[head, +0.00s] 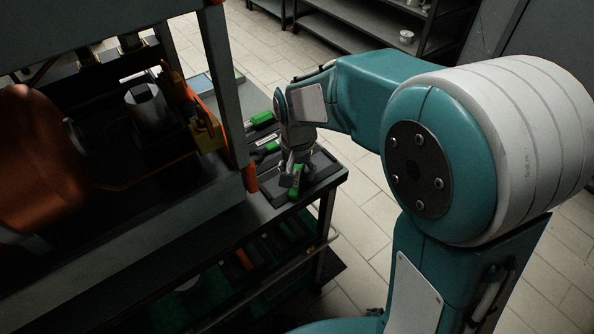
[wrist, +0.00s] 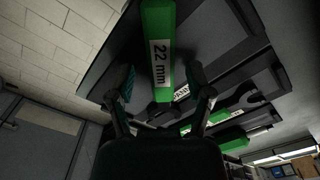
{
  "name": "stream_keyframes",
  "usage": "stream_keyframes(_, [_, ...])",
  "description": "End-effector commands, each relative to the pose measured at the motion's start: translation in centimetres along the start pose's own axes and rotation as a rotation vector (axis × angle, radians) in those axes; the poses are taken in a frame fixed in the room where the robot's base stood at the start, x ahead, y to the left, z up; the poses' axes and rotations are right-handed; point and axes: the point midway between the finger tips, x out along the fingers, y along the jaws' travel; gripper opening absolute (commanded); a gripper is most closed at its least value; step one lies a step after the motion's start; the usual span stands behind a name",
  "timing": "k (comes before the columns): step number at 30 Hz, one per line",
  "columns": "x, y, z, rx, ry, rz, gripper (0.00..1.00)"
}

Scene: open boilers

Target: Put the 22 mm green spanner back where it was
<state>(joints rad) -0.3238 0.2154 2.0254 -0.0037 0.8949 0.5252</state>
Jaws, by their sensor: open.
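The 22 mm spanner (wrist: 157,25) has a green handle with a white "22 mm" label and shows large in the wrist view. In the head view its green end (head: 297,181) shows just below my gripper (head: 291,169), at the tray's near side. In the wrist view my gripper (wrist: 163,88) is open, with one finger on each side of the handle's end and a visible gap on both sides. The dark tray (head: 325,168) lies under the spanner. I cannot tell whether the spanner sits fully in its slot.
Other green-handled spanners lie farther along the tray, one (head: 262,119) at its far end and one (head: 266,148) nearer. The machine's grey post (head: 222,90) stands close left of the tray. A lower shelf (head: 250,262) holds more tools.

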Motion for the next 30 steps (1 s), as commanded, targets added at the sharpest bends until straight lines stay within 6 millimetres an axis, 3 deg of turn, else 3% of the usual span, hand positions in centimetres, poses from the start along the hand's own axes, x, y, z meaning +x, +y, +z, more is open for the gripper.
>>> stream_keyframes(7, [-1.7, -0.1, -0.1, 0.0, 0.005, -0.002, 0.66])
stream_keyframes(21, [-10.7, -0.1, -0.1, 0.0, 0.003, -0.001, 0.66])
stream_keyframes(30, [-12.1, -0.1, 0.0, 0.001, 0.001, 0.0, 0.66])
